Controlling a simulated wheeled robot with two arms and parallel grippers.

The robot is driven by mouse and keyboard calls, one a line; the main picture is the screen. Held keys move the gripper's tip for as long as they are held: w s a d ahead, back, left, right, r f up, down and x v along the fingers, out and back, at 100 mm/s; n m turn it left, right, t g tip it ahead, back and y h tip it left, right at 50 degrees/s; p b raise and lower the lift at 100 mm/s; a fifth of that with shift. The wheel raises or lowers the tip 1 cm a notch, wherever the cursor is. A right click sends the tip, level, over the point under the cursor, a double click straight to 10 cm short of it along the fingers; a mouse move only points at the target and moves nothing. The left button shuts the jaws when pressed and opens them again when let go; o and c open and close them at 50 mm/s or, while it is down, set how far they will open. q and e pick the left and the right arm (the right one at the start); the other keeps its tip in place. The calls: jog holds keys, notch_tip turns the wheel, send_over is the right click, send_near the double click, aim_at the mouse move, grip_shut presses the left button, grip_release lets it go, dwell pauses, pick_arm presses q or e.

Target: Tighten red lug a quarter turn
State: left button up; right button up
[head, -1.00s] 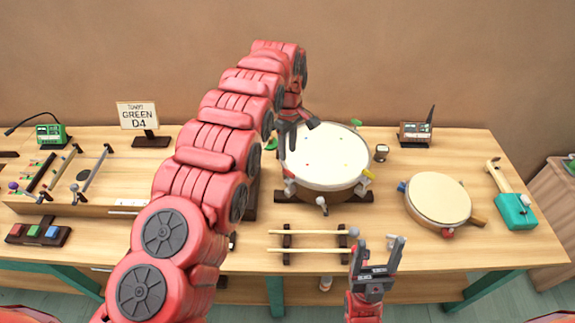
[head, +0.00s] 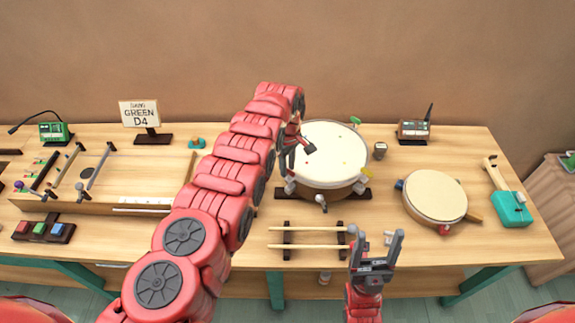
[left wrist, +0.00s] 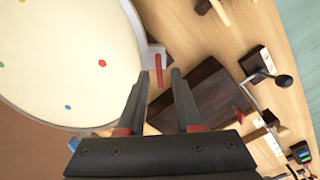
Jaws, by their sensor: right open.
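The large round drum (head: 335,160) with a cream head stands at the middle of the table. In the left wrist view, its head (left wrist: 70,55) carries small coloured dots. The red lug (left wrist: 159,69) sticks out beside the drum's rim. My left gripper (head: 300,152) is over the drum's left edge in the head view, and the red lug is hidden there. In the left wrist view, my left gripper (left wrist: 160,75) is open, with the red lug between its fingertips; contact cannot be told. My right gripper (head: 378,236) is open and empty near the table's front edge.
Two sticks on a rack (head: 307,237) lie in front of the drum. A smaller drum (head: 435,197) lies to the right, and a teal device (head: 511,208) stands beyond it. A wooden tray (head: 110,203) is at the left. A green lug (head: 355,121) shows at the drum's back.

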pick_arm(q)
grip_shut()
jog(key=m+b, duration=0.4)
jog(key=m, duration=0.1)
jog(key=shift+w+f, duration=0.15)
jog(key=shift+d+r+m+b, duration=0.1)
jog(key=shift+d+m+b, duration=0.1)
jog(key=shift+m+b, duration=2.4)
jog(key=shift+d+r+m+b, duration=0.15)
jog(key=shift+m+b, duration=1.2)
jog(key=shift+m, duration=2.35)
jog(key=shift+o, duration=0.9)
grip_release()
